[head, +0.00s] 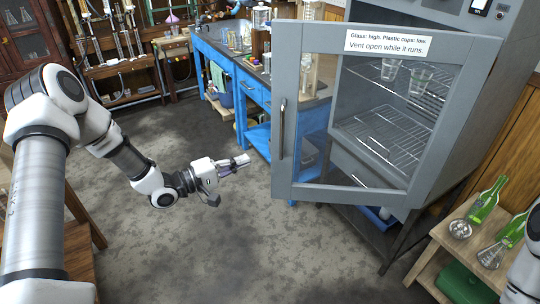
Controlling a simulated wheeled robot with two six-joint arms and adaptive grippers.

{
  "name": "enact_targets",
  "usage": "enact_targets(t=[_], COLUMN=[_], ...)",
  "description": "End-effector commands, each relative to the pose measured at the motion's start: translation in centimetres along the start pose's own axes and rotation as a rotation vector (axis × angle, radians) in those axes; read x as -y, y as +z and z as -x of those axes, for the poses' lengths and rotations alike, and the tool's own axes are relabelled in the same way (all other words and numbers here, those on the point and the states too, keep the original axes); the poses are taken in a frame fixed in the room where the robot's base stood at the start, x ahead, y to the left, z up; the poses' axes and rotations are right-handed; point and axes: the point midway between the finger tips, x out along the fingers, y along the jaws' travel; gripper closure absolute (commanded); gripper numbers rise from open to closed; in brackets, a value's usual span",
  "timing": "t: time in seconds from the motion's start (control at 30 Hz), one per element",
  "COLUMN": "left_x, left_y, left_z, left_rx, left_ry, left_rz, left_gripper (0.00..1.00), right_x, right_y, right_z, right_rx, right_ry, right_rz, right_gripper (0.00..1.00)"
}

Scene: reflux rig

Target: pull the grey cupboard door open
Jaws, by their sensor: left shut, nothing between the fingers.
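The grey cupboard door (306,60) stands partly open, hinged on its right side. Its free left edge is swung out from the cupboard (470,110), and the blue bench shows through the left of its glass. A vertical bar handle (283,130) is near that free edge. My left gripper (243,160) is shut and empty, left of the door and lower than the handle in the picture, apart from both. My right gripper is out of view; only a white part of my right arm shows at the right edge.
Wire shelves (385,140) with clear cups (420,78) show through the glass. A low wooden table (450,238) with green bottles (487,202) and flasks stands at the right. The blue bench (254,92) is behind. The floor (225,245) before the door is clear.

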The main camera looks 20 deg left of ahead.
Motion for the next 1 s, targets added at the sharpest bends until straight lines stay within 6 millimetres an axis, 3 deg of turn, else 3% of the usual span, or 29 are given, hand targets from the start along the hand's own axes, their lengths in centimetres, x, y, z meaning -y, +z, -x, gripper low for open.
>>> enact_targets(t=[0.17, 0.4, 0.6, 1.0], left_x=[0.0, -0.1, -0.2, -0.2], left_y=[0.2, 0.2, 0.2, 0.1], left_z=[-1.7, -6.5, -9.4, -9.9], left_rx=[0.012, 0.011, 0.008, 0.006], left_ry=[-0.001, 0.0, 0.002, 0.003], left_rz=[0.006, 0.004, 0.004, 0.006], left_gripper=[1.0, 1.0, 1.0, 1.0], right_x=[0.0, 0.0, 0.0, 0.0], right_y=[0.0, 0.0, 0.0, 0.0], right_z=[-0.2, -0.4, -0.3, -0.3], right_rx=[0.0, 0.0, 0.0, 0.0], right_ry=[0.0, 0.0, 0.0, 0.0], right_rz=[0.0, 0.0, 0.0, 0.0], right_gripper=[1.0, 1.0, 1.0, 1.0])
